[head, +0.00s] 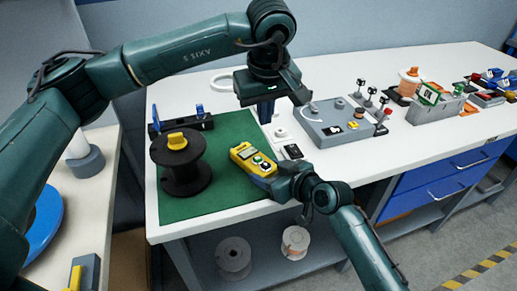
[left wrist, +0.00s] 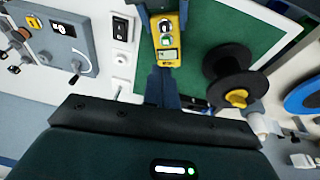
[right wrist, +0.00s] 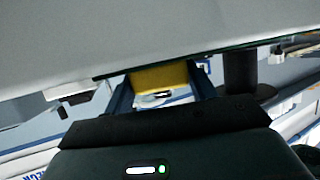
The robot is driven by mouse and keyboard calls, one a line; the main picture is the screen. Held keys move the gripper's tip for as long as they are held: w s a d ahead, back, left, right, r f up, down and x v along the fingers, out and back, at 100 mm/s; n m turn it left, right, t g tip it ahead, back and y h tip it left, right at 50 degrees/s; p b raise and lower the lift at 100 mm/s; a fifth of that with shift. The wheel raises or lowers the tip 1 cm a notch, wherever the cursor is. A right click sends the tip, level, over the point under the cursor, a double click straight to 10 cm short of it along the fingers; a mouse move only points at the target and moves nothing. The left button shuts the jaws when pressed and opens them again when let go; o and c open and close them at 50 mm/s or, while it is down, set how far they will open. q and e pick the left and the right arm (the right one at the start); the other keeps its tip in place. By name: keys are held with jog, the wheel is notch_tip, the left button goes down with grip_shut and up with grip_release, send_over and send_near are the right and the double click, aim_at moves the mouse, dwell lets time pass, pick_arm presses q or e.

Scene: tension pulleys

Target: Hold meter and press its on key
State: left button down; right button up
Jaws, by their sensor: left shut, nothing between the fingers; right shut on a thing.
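A black spool (head: 183,180) with a yellow knob stands on the green mat (head: 225,197), left of the meter. A black switch (head: 292,151) and a grey panel (head: 340,132) lie to the right. The mat's front is clear.

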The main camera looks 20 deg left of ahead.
aim_at(257, 158)
pick_arm(q)
jog(key=shift+a+r+y, duration=0.25)
jog(key=shift+r+y, duration=0.25)
jog(key=shift+r, duration=0.1)
jog(key=x, duration=1.3)
jog(key=shift+s+d+f, duration=0.15)
jog(key=shift+s+d, duration=0.15)
jog(key=shift+s, duration=0.05)
jog(key=shift+f, duration=0.45)
